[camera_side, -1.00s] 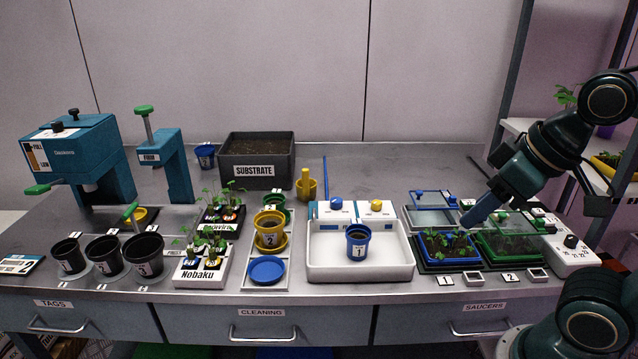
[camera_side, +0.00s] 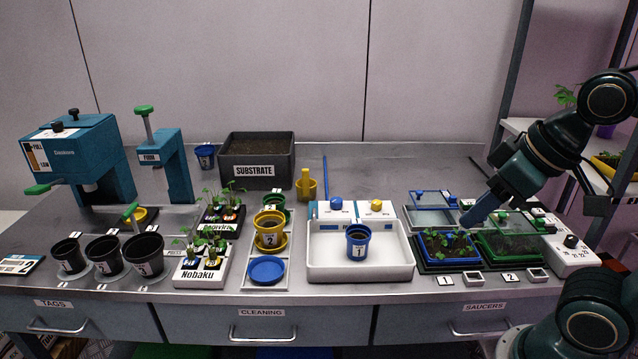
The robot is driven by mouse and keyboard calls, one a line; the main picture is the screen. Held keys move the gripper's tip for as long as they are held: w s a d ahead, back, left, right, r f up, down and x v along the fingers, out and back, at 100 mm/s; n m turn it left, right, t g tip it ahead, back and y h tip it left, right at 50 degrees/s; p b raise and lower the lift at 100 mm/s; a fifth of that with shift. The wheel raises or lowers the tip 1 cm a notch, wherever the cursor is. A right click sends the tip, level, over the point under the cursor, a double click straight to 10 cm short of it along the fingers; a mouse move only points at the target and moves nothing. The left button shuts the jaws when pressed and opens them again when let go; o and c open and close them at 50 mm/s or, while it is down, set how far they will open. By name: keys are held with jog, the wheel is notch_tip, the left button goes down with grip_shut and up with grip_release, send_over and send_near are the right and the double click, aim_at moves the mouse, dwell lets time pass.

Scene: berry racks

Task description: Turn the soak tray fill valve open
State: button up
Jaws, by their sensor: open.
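The white soak tray (camera_side: 318,268) stands right of centre on the bench. A blue pot marked 1 (camera_side: 358,242) stands upright inside it. Two knobs sit on the white blocks along the tray's back edge: a blue knob (camera_side: 336,202) on the left and a yellow knob (camera_side: 376,205) on the right. The labels beside them are too small to read, so I cannot tell which is the fill valve. My gripper (camera_side: 468,218) is to the right of the tray, above the seedling trays and apart from both knobs. It points down and left and holds nothing visible.
Bare bench lies behind the knobs.

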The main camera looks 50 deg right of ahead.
jog(key=shift+o, duration=0.2)
jog(key=w+d+r+m+g, duration=0.1)
jog(key=w+r, duration=0.3)
jog(key=w, duration=0.5)
jog(key=shift+r+m, duration=0.35)
jog(key=shift+m, duration=0.25)
jog(key=m+g, duration=0.5)
jog(key=m, duration=0.2)
send_over(336, 200)
notch_tip(336, 200, down, 10)
jog(key=shift+d+r, duration=0.15)
jog(key=shift+r, duration=0.05)
jog(key=shift+f, duration=0.15)
notch_tip(336, 200, down, 14)
jog(key=shift+r, duration=0.25)
jog(key=c, duration=1)
